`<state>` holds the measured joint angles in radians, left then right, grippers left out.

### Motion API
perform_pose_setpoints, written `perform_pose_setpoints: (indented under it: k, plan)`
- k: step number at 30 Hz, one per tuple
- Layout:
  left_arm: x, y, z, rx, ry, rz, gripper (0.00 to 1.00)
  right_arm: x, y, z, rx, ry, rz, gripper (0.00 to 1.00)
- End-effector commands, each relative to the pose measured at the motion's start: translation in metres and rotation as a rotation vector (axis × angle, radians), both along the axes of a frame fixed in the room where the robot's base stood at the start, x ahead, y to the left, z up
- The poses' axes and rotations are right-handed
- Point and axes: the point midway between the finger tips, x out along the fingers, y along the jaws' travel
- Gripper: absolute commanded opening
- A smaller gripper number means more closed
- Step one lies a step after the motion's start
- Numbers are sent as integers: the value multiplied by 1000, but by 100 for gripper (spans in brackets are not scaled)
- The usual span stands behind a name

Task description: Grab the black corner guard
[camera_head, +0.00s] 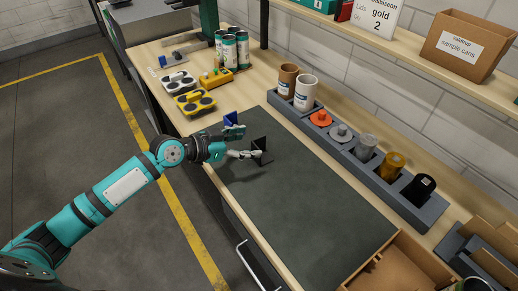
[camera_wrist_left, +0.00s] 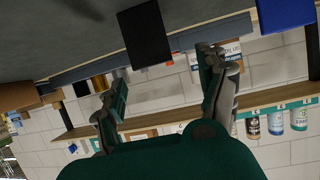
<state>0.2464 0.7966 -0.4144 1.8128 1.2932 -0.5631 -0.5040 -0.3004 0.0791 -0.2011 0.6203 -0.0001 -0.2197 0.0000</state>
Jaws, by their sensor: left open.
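The black corner guard (camera_head: 264,144) stands on the dark mat (camera_head: 310,205) near its far left end. In the left wrist view the black corner guard (camera_wrist_left: 146,36) shows as a dark plate ahead of the fingers. My left gripper (camera_head: 249,141) is open and empty, with its fingers spread and the guard just beyond the fingertips. The left gripper's fingers (camera_wrist_left: 164,68) also show in the wrist view, apart from each other. Whether the lower finger touches the guard cannot be told. My right gripper is not in view.
A blue corner guard (camera_head: 230,117) stands close to my upper finger; it also shows in the wrist view (camera_wrist_left: 286,13). A grey holder (camera_head: 345,158) with several cylinders runs along the wall side. A cardboard box (camera_head: 398,263) stands at the near end. The mat's middle is clear.

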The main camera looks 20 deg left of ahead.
Motion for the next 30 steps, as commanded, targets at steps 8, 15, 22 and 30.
perform_pose_setpoints:
  k: [8,15,22,30]
  plan:
    - [22,-29,-14,-5,0,2,75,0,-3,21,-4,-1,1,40]
    - [29,-35,-22,0,0,0,75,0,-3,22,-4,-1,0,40]
    - [29,-35,-22,-1,1,0,61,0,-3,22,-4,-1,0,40]
    - [29,-35,-22,-1,1,0,25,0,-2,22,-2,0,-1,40]
